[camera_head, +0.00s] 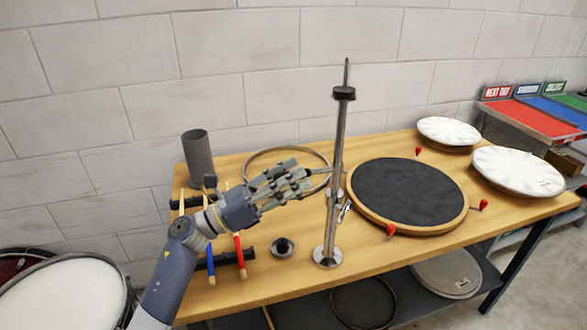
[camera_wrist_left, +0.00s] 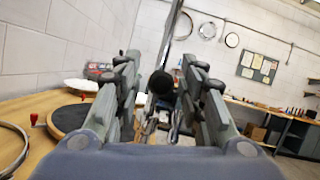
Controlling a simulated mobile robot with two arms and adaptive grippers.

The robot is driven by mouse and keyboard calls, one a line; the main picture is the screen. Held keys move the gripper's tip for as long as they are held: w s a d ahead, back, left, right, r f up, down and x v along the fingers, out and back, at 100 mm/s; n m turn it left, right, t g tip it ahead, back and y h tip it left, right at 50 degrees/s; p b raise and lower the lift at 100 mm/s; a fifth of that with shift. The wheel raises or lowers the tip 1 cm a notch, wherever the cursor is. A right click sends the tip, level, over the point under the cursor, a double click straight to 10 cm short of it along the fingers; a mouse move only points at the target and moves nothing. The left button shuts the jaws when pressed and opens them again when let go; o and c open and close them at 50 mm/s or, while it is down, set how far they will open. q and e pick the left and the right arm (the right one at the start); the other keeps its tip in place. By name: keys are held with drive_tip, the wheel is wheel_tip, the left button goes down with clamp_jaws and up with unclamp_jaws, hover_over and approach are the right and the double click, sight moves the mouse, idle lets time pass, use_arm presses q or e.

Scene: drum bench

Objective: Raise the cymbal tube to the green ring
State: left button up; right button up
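The cymbal stand's metal tube (camera_head: 337,150) stands upright on the bench, with a black piece and thin rod at its top and a round base (camera_head: 328,257). A bright metal clamp part (camera_head: 345,210) sits partway up it. My left gripper (camera_head: 303,180) is left of the tube at mid height, fingers pointing at it. In the left wrist view its fingers (camera_wrist_left: 160,95) are apart, with a round black knob (camera_wrist_left: 160,83) showing between them and the tube (camera_wrist_left: 171,35) behind. I see no clear contact. I cannot make out a green ring. My right gripper is out of view.
A dark drum pad (camera_head: 405,190) with red clamps lies right of the stand. A hoop (camera_head: 262,160), a grey cylinder (camera_head: 197,158), drumsticks (camera_head: 239,250) and a small black-topped part (camera_head: 283,247) are near my left arm. White drumheads (camera_head: 515,170) lie at the right.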

use_arm(q)
drive_tip(key=shift+w+d+r, duration=0.15)
drive_tip(key=shift+d, duration=0.25)
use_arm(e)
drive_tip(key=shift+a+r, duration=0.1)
use_arm(q)
drive_tip(key=shift+c, duration=0.4)
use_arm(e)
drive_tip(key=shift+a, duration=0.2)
